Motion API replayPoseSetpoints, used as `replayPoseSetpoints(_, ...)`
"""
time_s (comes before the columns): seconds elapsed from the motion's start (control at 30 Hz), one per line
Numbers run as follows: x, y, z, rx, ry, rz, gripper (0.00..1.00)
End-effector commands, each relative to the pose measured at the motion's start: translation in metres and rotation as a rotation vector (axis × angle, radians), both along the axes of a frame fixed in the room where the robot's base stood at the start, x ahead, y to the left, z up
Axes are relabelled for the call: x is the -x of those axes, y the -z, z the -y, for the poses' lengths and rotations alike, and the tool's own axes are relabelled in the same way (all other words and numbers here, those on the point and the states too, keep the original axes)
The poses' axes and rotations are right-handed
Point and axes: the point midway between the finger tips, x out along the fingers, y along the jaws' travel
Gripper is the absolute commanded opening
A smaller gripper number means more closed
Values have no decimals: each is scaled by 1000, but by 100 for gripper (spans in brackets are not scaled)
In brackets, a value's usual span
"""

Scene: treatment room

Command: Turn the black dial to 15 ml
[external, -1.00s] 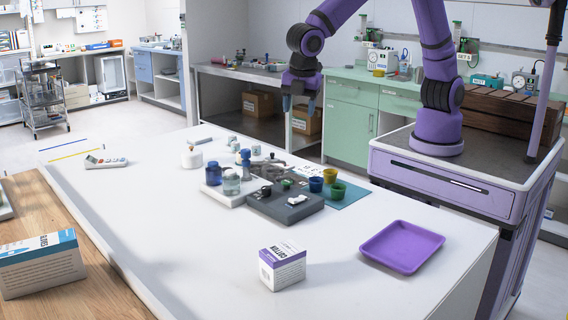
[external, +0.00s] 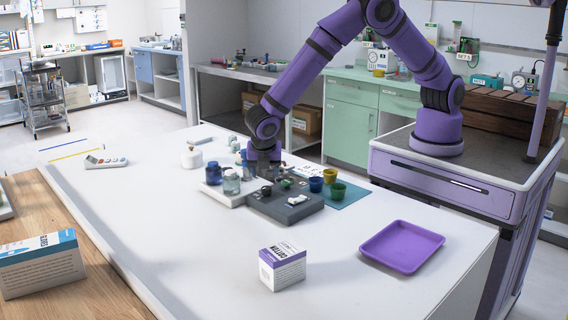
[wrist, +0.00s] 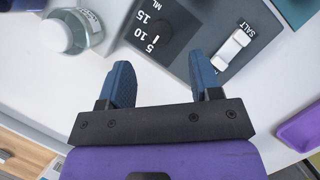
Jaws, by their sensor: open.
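The black dial (external: 266,190) is on the grey panel box (external: 290,214) on the white table. In the wrist view the dial (wrist: 160,33) is a dark knob beside the printed marks 5, 10, 15 and ML; I cannot read where it points. My gripper (wrist: 160,62) is open with its two blue fingers spread and nothing between them. The dial lies just beyond the fingertips, roughly between them in the picture, and no contact shows. In the external view my gripper (external: 264,168) is low behind the panel, its fingers largely hidden.
A white SALT switch (wrist: 232,46) is right of the dial. A purple tray (external: 402,246) and cotton box (external: 282,267) are in front.

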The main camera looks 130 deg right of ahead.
Motion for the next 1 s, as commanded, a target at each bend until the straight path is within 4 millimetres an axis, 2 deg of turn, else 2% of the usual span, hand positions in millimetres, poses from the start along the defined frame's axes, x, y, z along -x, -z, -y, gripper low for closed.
replayPoseSetpoints(0.2,11,37,11,0,1,-3,58)
replayPoseSetpoints(0.4,17,59,17,-1,0,-1,58)
replayPoseSetpoints(0.57,20,66,19,0,0,0,58)
replayPoseSetpoints(0.83,20,67,19,0,1,0,58)
replayPoseSetpoints(0.87,20,67,19,0,1,0,54)
replayPoseSetpoints(1.0,20,67,19,0,1,0,21)
